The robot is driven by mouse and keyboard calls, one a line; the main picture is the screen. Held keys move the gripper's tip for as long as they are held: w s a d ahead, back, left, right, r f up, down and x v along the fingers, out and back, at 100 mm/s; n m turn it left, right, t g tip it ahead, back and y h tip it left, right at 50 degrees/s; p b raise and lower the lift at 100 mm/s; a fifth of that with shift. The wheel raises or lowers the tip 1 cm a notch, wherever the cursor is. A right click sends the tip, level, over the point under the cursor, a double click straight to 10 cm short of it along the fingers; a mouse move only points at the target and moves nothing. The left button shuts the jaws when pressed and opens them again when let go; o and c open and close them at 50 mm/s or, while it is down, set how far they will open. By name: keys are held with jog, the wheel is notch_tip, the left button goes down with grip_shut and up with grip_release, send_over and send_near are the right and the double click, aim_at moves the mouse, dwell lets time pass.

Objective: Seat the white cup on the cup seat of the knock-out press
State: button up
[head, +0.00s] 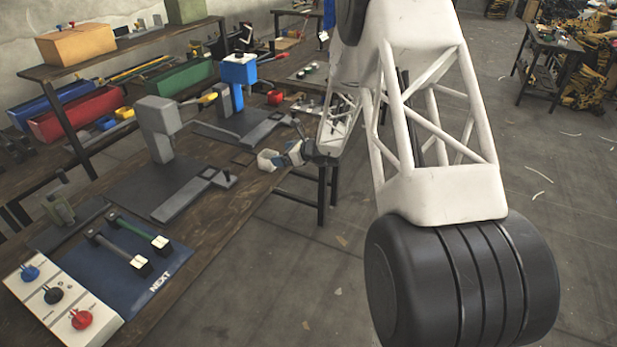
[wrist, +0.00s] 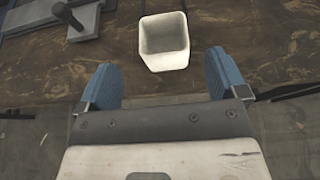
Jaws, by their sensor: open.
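The white cup (wrist: 165,58), square and hollow, stands upright on the brown wooden bench in the wrist view, mouth showing and seemingly empty. In the head view a small pale shape (head: 268,161) at the bench's right edge appears to be the cup, partly mixed with my fingers. My gripper (wrist: 162,68) is open; its two blue fingers lie left and right of the cup's near side, apart from it. In the head view my gripper (head: 288,154) is small at the bench edge. A grey press (head: 158,120) and a blue press (head: 238,72) stand on the bench; I cannot tell which is the knock-out press.
Flat grey bars with a knob (head: 190,195) lie before the grey press. A blue mat (head: 150,285) with two bar-like parts and a white button box (head: 62,305) are at the near end. Shelves with coloured bins (head: 75,110) stand behind.

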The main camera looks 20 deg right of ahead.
jog(key=s+a+r+n+g, duration=0.2)
jog(key=s+a+r+n, duration=0.15)
jog(key=s+r, duration=0.35)
jog(key=s+a+r+n+g, duration=0.25)
jog(key=s+r+n, duration=0.3)
jog(key=s, duration=0.35)
jog(key=s+a+r+n+g, duration=0.2)
jog(key=s+a+r+n, duration=0.15)
jog(key=s+r, duration=0.4)
jog(key=s+d+r+n+h, duration=0.1)
jog(key=s+d+n+h, duration=0.1)
jog(key=s, duration=0.9)
jog(key=s+d+r+n+h, duration=0.1)
jog(key=s+r+n+h, duration=0.1)
jog(key=s+n+h, duration=0.2)
jog(key=s+d+r+n+h, duration=0.2)
jog(key=s+n, duration=0.6)
jog(key=s, duration=1)
jog(key=shift+d+r+h, duration=0.25)
jog(key=shift+d+h, duration=0.1)
jog(key=shift+h, duration=0.45)
jog(key=shift+o, duration=0.4)
